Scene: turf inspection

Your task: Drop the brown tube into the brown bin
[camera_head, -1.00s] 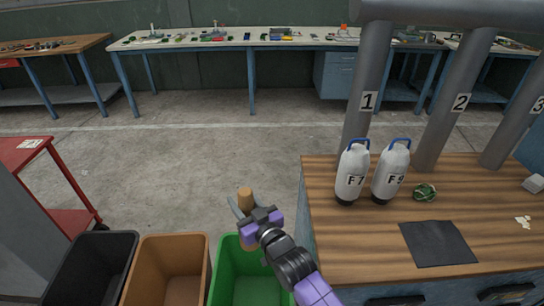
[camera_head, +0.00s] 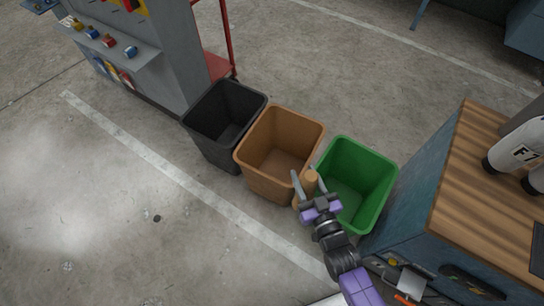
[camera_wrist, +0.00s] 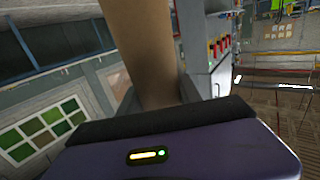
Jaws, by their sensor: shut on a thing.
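My gripper (camera_head: 308,189) is shut on the brown tube (camera_head: 311,182), which stands up between the fingers. In the wrist view the tube (camera_wrist: 143,45) fills the upper middle, and its far end is out of frame. In the head view my gripper appears over the near left side of the green bin (camera_head: 378,202), close to the right edge of the brown bin (camera_head: 262,180). The brown bin stands open, and its visible inside looks empty. The exact height of the tube above the bins is hard to tell.
A black bin (camera_head: 212,146) stands left of the brown bin. A grey rack (camera_head: 150,75) and a red cart (camera_head: 221,66) stand behind the black bin. The floor at the left is clear.

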